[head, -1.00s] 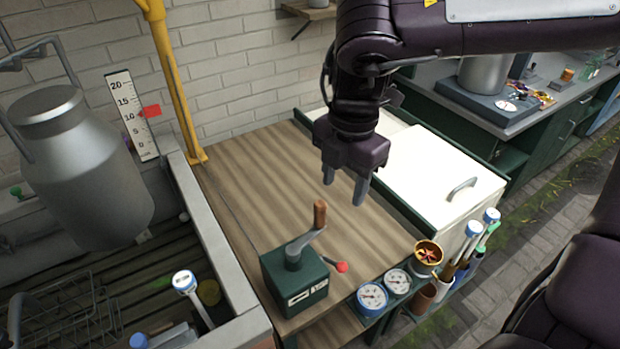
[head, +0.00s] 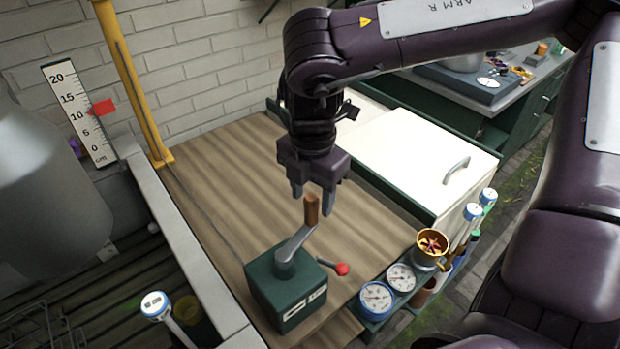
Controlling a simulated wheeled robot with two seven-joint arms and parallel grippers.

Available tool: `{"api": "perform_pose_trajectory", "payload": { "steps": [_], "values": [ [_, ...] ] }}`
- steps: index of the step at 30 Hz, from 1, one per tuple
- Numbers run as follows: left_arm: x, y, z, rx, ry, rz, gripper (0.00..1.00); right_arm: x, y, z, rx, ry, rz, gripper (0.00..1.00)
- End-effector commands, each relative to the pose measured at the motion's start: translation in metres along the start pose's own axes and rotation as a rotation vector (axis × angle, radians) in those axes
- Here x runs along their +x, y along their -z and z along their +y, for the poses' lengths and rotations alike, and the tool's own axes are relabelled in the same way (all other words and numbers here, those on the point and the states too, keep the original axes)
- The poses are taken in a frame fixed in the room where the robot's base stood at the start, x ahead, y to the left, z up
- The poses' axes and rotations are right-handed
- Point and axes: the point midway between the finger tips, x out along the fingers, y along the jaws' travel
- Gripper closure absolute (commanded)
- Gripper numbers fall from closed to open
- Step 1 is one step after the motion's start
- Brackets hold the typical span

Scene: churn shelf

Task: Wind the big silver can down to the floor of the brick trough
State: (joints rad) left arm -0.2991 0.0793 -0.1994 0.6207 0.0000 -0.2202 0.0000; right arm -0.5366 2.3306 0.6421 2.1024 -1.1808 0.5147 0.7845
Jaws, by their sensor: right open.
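The big silver can (head: 45,195) hangs at the left, cut off by the picture edge, above the trough (head: 195,250) with its pale rim. A green winch box (head: 285,290) sits on the wooden bench top. Its grey crank arm (head: 295,245) carries an upright wooden handle (head: 311,209), and a red-knobbed lever (head: 342,268) sticks out at its right. My right gripper (head: 313,203) is open and points down at the handle. Its fingers appear on either side of the handle's top; whether they touch it I cannot tell. My left gripper is not in view.
A yellow post (head: 130,80) rises at the bench corner. Dials (head: 376,298) and a brass cup (head: 432,245) line the front right. A white lid (head: 415,160) lies at right.

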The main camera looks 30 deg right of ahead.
Motion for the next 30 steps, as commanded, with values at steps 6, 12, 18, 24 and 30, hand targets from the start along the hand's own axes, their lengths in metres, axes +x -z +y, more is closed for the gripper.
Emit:
{"api": "perform_pose_trajectory", "payload": {
  "steps": [6,12,18,24,30],
  "values": [
    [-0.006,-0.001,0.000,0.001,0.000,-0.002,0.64,0.030,0.000,-0.001,0.001,0.003,0.002,0.50],
    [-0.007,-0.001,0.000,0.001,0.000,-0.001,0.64,0.042,0.000,0.000,0.001,0.000,0.001,0.50],
    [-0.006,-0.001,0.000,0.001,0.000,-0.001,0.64,0.043,0.000,0.000,0.001,-0.001,0.000,0.50],
    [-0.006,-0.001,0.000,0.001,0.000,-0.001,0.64,0.043,0.000,0.000,0.001,-0.001,0.000,0.70],
    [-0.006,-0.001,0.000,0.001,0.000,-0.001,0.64,0.043,0.000,0.000,0.001,-0.001,0.000,0.96]
  ]
}}
